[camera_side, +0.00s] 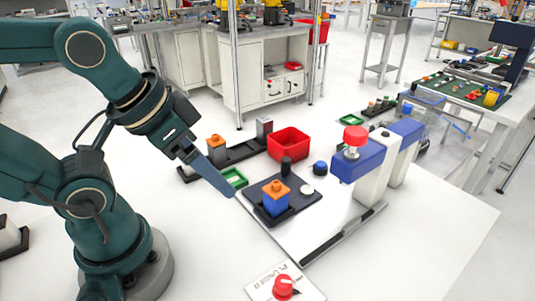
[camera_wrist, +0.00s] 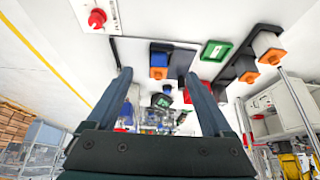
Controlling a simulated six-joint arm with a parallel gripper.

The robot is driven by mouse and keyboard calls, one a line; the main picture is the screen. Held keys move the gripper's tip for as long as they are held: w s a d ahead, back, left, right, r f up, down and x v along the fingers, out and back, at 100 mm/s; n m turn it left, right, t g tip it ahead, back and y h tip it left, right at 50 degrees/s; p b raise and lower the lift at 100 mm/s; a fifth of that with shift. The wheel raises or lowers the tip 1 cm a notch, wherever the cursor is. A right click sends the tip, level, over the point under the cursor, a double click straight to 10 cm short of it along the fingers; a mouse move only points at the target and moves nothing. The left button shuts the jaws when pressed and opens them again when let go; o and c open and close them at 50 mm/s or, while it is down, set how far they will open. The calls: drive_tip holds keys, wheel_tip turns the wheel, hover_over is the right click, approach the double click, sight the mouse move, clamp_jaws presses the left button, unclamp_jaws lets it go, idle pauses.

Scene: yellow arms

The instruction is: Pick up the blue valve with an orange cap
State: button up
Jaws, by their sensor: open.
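The blue valve with an orange cap (camera_side: 275,205) stands upright on a black plate (camera_side: 308,202) in the middle of the table. In the wrist view the valve (camera_wrist: 158,61) appears beyond and between the fingertips, near the top. My gripper (camera_side: 228,186) is to the left of the valve in the side view, pointing down and right, apart from it. In the wrist view both fingers of my gripper (camera_wrist: 157,75) are spread wide with nothing between them. In the side view the fingers overlap, so one is largely hidden.
A red bin (camera_side: 289,144), green tray (camera_side: 235,178) and orange-topped block (camera_side: 216,143) are behind. A blue-and-white press (camera_side: 357,165) stands right; a red knob (camera_side: 283,287) is in front.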

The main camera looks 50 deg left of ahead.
drive_tip(key=w+r, duration=0.2)
drive_tip(key=w, duration=0.1)
drive_tip(key=g, duration=0.4)
hover_over(274, 184)
drive_tip(key=shift+n, duration=0.3)
drive_tip(key=f, duration=0.4)
drive_tip(key=shift+s+f, duration=0.25)
drive_tip(key=f, duration=0.1)
drive_tip(key=f+g, duration=0.1)
drive_tip(key=f, duration=0.1)
drive_tip(key=shift+w+f, duration=0.3)
drive_tip(key=shift+w, duration=0.1)
drive_tip(key=shift+s+f+g, duration=0.1)
drive_tip(key=shift+f+g, duration=0.2)
drive_tip(key=shift+f, duration=2.55)
drive_tip(key=shift+c, duration=0.3)
clamp_jaws()
